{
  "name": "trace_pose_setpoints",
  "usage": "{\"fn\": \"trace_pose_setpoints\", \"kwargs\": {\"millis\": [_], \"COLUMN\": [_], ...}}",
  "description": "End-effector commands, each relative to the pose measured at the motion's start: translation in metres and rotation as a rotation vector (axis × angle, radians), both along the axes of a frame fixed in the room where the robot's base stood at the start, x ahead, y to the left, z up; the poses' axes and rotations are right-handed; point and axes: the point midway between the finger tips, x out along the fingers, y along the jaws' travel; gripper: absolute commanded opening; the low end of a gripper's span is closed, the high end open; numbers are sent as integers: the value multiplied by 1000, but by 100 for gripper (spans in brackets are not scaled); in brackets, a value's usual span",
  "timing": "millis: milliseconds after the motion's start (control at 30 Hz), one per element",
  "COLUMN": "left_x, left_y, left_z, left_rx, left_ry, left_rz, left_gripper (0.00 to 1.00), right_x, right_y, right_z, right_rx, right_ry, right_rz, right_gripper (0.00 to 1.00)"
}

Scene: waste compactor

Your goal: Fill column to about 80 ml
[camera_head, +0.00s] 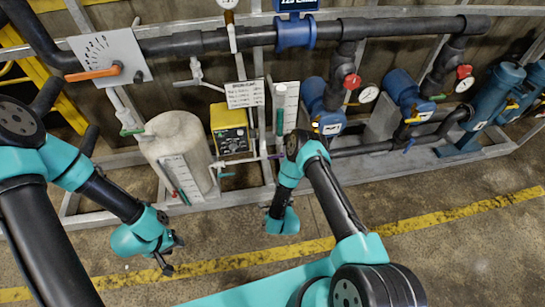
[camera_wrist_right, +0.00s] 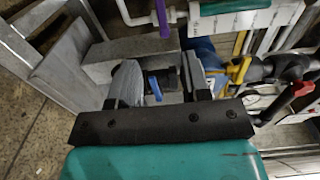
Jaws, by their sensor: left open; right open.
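The column (camera_head: 280,122) is a slim upright tube with a green section, in front of a white graduated board (camera_head: 292,98). Its scale is too small to read. My left gripper (camera_head: 168,263) is open and empty, low over the floor in front of the white tank. My right gripper (camera_wrist_right: 163,88) is open in the right wrist view, with a blue handle (camera_wrist_right: 155,86) visible between its fingers, contact unclear. In the head view my right wrist hangs below the column and its fingers are hidden.
A white tank (camera_head: 178,140) with a level scale stands left of a yellow pump box (camera_head: 230,130). A sign (camera_head: 244,94) hangs above. Blue valves (camera_head: 322,105) and pipes fill the right. The floor (camera_head: 420,200) in front, with its yellow line, is clear.

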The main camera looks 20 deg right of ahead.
Motion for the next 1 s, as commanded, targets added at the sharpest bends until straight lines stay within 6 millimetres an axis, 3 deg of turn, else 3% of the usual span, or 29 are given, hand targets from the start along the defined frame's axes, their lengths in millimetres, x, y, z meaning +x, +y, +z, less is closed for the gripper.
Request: {"fn": "trace_pose_setpoints", "kwargs": {"millis": [267, 1000], "left_x": [0, 0], "left_y": [0, 0], "left_z": [0, 0], "left_rx": [0, 0], "left_ry": [0, 0], "left_rz": [0, 0], "left_gripper": [43, 43], "right_x": [26, 148], "right_y": [-3, -18], "right_z": [1, 1], "right_rx": [0, 0], "right_ry": [-3, -2], "right_rz": [0, 0], "right_gripper": [44, 44]}}
